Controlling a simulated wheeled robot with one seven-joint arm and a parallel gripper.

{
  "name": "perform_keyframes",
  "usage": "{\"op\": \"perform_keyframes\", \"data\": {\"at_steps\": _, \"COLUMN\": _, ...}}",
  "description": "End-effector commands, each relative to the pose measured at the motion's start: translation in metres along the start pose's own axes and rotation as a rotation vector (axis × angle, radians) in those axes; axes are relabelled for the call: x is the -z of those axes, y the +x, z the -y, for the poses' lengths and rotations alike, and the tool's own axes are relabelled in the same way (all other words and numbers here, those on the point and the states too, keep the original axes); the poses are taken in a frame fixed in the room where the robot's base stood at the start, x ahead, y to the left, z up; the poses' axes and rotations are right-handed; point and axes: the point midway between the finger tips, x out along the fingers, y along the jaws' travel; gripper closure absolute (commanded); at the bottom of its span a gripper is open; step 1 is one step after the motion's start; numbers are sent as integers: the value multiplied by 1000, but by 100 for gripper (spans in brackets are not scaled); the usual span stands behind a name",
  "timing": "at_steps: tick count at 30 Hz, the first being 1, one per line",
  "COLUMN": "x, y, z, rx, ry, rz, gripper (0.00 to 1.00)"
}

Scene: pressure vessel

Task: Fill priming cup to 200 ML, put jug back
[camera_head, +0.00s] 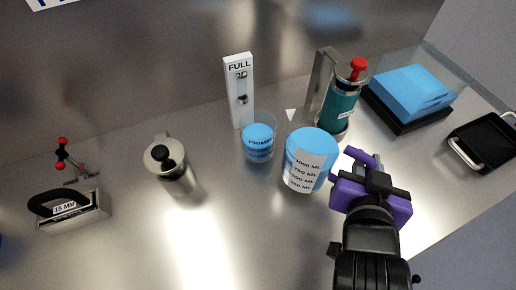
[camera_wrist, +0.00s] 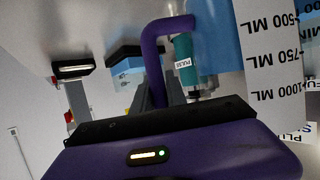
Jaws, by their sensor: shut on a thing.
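The measuring jug (camera_head: 308,165) stands upright in the middle of the counter in the head view, with blue liquid and a white scale strip that reads up to 1000 ML. My purple and black gripper (camera_head: 352,170) is at its right side, shut on it; the grip itself is partly hidden. The jug's scale strip also fills the right of the wrist view (camera_wrist: 268,50). The priming cup (camera_head: 258,143), a clear cup with a PRIMING label and blue liquid in it, stands just left of the jug. Its exact level cannot be read.
A white FULL gauge post (camera_head: 239,90) stands behind the cup. A teal cylinder with a red knob (camera_head: 341,100) stands behind the jug. A clear bin of blue liquid (camera_head: 410,92) is at the back right. A steel canister (camera_head: 171,165) stands left; the front counter is clear.

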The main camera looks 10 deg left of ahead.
Motion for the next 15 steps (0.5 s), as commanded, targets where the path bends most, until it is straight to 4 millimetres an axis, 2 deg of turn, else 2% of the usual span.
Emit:
{"op": "perform_keyframes", "data": {"at_steps": 8, "x": 4, "y": -1, "z": 0, "rx": 1, "ry": 1, "rz": -2, "gripper": 100}}
{"op": "perform_keyframes", "data": {"at_steps": 15, "x": 20, "y": -8, "z": 0, "rx": 0, "ry": 0, "rz": -1, "gripper": 100}}
